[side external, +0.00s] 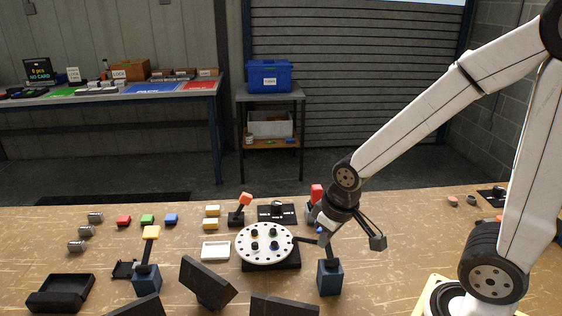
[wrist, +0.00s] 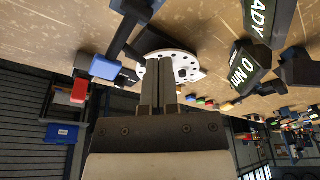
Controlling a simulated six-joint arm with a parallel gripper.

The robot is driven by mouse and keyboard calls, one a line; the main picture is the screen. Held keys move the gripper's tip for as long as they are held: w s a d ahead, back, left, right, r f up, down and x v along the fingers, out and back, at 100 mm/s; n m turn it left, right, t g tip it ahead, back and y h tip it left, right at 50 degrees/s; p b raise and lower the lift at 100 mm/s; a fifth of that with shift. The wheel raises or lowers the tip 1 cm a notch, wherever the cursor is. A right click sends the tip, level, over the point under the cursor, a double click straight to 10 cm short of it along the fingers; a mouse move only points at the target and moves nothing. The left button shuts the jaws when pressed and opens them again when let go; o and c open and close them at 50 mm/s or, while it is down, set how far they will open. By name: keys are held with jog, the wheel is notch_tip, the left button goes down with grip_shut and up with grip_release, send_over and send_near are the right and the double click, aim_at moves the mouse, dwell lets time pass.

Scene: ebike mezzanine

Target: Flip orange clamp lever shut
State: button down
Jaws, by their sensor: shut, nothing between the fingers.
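An orange-red knob (side external: 246,199) tops a tilted black lever on a dark clamp base (side external: 236,218), behind the white perforated disc (side external: 264,243). In the side view the lever stands raised and leans right. My gripper (side external: 322,234) is right of the disc, well apart from that clamp, near a blue-tipped lever on a blue block (side external: 330,279). The wrist view shows my gripper's fingers (wrist: 159,85) shut and empty, pointing toward the disc (wrist: 181,66). The blue knob (wrist: 105,68) is left of the fingers there. I cannot make out the orange knob in the wrist view.
A red-knobbed lever (side external: 317,191) stands behind my wrist. A yellow-orange knobbed lever on a blue block (side external: 147,281) stands at the left. Dark screens (side external: 208,282) line the front. Small coloured blocks and a white tray (side external: 215,251) lie left of the disc.

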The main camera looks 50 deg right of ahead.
jog(key=w+d+r+m+t+y, duration=0.2)
jog(key=w+d+m+y, duration=0.1)
jog(key=w+d+m, duration=0.9)
jog(key=w+d+r+m+t+y, duration=0.1)
jog(key=w+d+m+y, duration=0.2)
jog(key=w+d+m, duration=0.85)
jog(key=s+a+f+m, duration=0.2)
jog(key=a+f+m, duration=0.1)
jog(key=a+f, duration=0.2)
jog(key=shift+s+a+f, duration=0.15)
jog(key=shift+a+f, duration=0.25)
jog(key=shift+m, duration=0.25)
